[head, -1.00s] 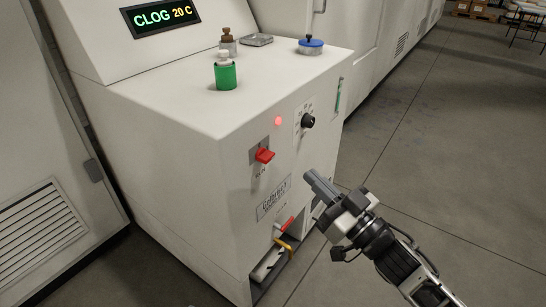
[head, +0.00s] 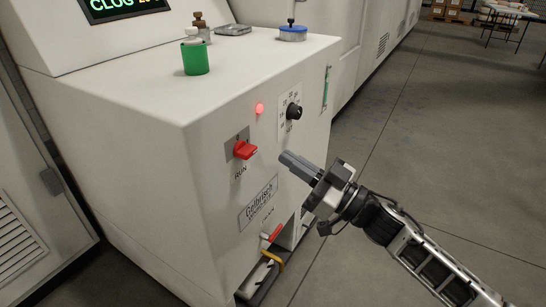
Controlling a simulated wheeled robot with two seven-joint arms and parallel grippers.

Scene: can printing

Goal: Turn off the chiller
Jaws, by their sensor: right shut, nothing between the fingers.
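The chiller is a white cabinet (head: 150,170) with a slanted display (head: 125,8) at the top left, partly cut off by the frame. On its front face are a red switch handle (head: 245,150) with a "RUN" label below it, a lit red lamp (head: 260,108) and a black knob (head: 294,112). My right gripper (head: 284,160) is shut and empty. It appears to the right of the red switch, in front of the panel and apart from the switch in the picture. My left gripper is out of view.
A red-handled valve (head: 272,234) and a yellow handle (head: 274,260) sit in the low recess. A green bottle (head: 195,58), a brown-capped bottle (head: 200,27), a grey dish (head: 233,29) and a blue-lidded jar (head: 293,33) stand on top.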

